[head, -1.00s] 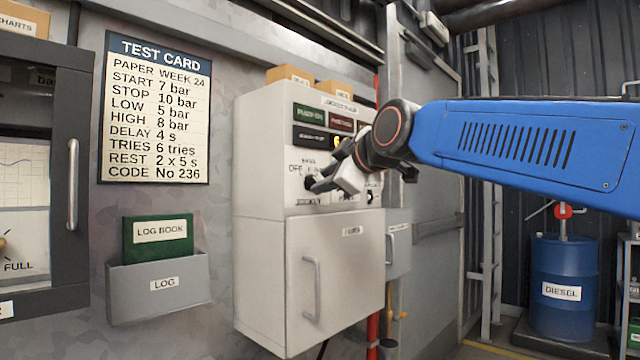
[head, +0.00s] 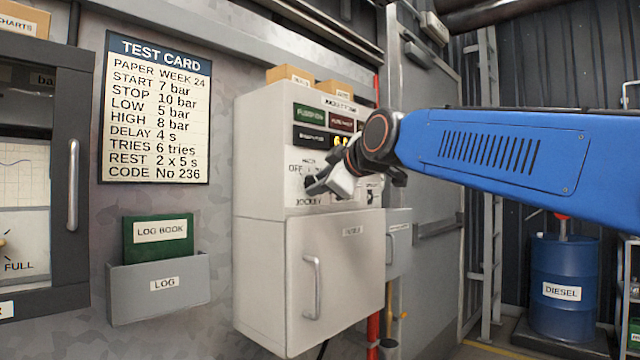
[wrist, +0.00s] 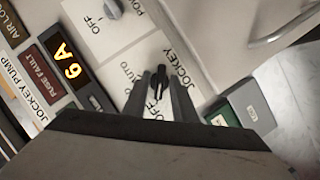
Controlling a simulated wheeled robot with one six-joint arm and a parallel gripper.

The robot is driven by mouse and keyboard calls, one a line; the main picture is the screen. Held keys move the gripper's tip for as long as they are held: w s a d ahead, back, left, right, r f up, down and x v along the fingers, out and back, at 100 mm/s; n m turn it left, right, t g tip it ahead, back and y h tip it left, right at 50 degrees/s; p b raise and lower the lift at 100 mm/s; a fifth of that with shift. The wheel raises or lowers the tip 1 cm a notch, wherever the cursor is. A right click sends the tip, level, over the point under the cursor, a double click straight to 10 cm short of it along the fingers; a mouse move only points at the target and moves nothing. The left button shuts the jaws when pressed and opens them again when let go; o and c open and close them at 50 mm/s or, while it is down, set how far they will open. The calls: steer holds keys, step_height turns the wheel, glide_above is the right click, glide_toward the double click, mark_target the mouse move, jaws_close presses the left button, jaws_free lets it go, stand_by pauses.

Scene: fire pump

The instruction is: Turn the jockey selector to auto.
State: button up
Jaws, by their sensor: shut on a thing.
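The jockey selector (wrist: 161,76) is a small black knob on a white panel, seen in the wrist view between my two fingers. My gripper (wrist: 160,86) is shut on it. The word JOCKEY is printed beside the knob, with AUTO and OFF legible around it; my fingers cover part of the panel. I cannot tell exactly which mark the knob points to. In the head view my gripper (head: 325,184) is at the lower left of the panel on the white jockey pump cabinet (head: 262,150), and it hides the knob.
A second selector (wrist: 112,8), marked OFF, sits on the same panel. A lit amber display (wrist: 71,68) is beside it. Below is a cabinet door with a handle (head: 312,287). A log holder (head: 160,290) and test card (head: 155,110) hang on the left wall.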

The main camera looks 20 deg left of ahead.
steer(key=shift+w+d+f+m+g+y, duration=0.15)
steer(key=shift+m+g+y, duration=0.4)
steer(key=shift+m+g, duration=1.3)
steer(key=shift+w+r+m+g+y, duration=0.15)
steer(key=shift+m+g+y, duration=0.65)
steer(key=shift+m, duration=1.9)
steer(key=shift+w+d+f+m+g+y, duration=0.15)
steer(key=shift+m+g+y, duration=0.2)
steer(key=shift+m+g, duration=1.55)
steer(key=shift+a+m+t, duration=0.1)
steer(key=shift+m+t, duration=0.25)
steer(key=shift+m, duration=0.1)
steer(key=o, duration=0.7)
